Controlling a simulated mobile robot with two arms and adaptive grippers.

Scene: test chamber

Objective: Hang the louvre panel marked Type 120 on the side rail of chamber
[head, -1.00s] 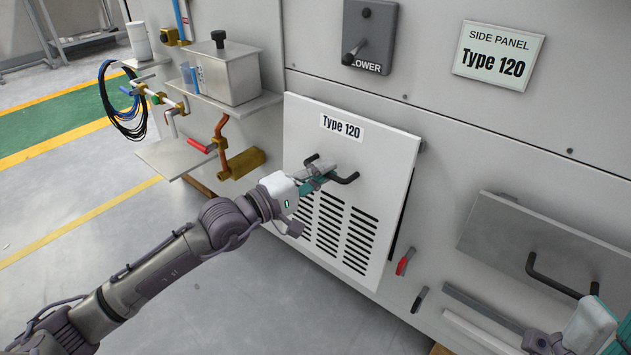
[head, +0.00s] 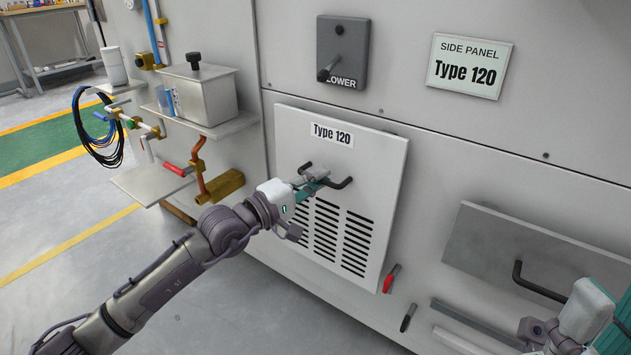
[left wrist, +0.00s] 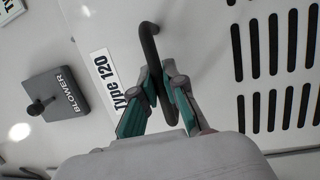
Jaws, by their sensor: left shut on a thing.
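The white louvre panel (head: 375,190) marked Type 120 stands upright against the chamber's side wall, below the blower box. My left gripper (head: 313,180) is shut on its dark bar handle (head: 341,184). In the left wrist view, the fingers (left wrist: 168,98) close around the handle (left wrist: 149,45), beside the panel's label. The panel's back and any rail behind it are hidden, so I cannot tell whether it hangs on the rail. My right gripper (head: 600,318) is partly cut off at the lower right, near the handle of a grey panel (head: 500,245); its fingers are unclear.
A blower box (head: 343,52) with a lever and a Type 120 sign (head: 470,65) are on the wall above. Shelves with a metal box (head: 205,92), pipes and valves stick out at left. A red-handled lever (head: 390,278) is close by the panel's lower right edge.

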